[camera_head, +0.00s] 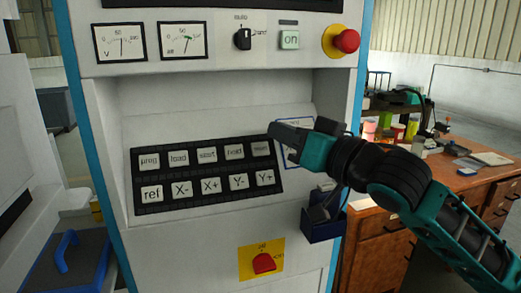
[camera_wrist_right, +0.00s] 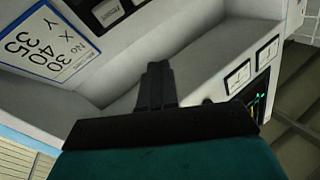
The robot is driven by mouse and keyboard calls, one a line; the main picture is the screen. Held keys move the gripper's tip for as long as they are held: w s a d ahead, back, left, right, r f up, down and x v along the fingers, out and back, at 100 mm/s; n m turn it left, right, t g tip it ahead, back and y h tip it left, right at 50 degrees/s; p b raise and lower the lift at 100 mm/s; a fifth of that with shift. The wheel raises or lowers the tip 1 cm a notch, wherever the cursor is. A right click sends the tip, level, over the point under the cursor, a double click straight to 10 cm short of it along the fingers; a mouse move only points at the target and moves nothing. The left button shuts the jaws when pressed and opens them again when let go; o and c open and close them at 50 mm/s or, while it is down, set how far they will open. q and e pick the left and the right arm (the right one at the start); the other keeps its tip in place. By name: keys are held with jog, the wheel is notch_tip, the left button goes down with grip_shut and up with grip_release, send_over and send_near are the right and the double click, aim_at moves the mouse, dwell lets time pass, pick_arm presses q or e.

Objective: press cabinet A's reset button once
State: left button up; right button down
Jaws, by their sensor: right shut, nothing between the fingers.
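The cabinet's black keypad (camera_head: 208,203) has two rows of pale keys on a sloped face. The top-right key (camera_head: 260,149) has a label too small to read surely; it may be the reset button. The lower row reads ref, X-, X+, Y-, Y+. No letter A shows on the cabinet (camera_head: 215,98). My right gripper (camera_head: 274,131) is shut and empty, its tip close above and right of that key; contact cannot be told. In the right wrist view, the shut fingers (camera_wrist_right: 158,82) point toward the white recess, with part of the keypad (camera_wrist_right: 117,20) beyond at upper left. My left gripper is out of view.
A red emergency knob (camera_head: 346,41), a selector (camera_head: 242,39) and two meters sit above the recess. A blue-edged number card (camera_head: 299,157) lies behind my right gripper. A red switch on yellow (camera_head: 263,262) is below. A cluttered wooden desk (camera_head: 466,180) stands right.

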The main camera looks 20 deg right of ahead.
aim_at(260, 149)
jog(key=shift+w+a+f+b, duration=0.1)
jog(key=shift+w+f+b, duration=0.3)
jog(key=shift+w+f, duration=0.55)
jog(key=shift+w+f+b, duration=0.4)
jog(key=shift+w+f, duration=0.25)
jog(key=shift+w, duration=0.6)
jog(key=shift+w+a+f+b, duration=0.1)
jog(key=shift+w+f+b, duration=0.3)
jog(key=shift+w+f, duration=0.55)
jog(key=shift+w+r, duration=0.15)
jog(key=shift+w+d, duration=0.1)
jog(key=shift+w+f, duration=0.25)
jog(key=shift+f, duration=0.05)
jog(key=shift+w+f+p, duration=0.2)
jog(key=shift+w+p, duration=0.1)
jog(key=shift+p, duration=0.05)
dwell(0.4)
jog(key=shift+s+r+p, duration=0.45)
jog(key=shift+s+p, duration=0.2)
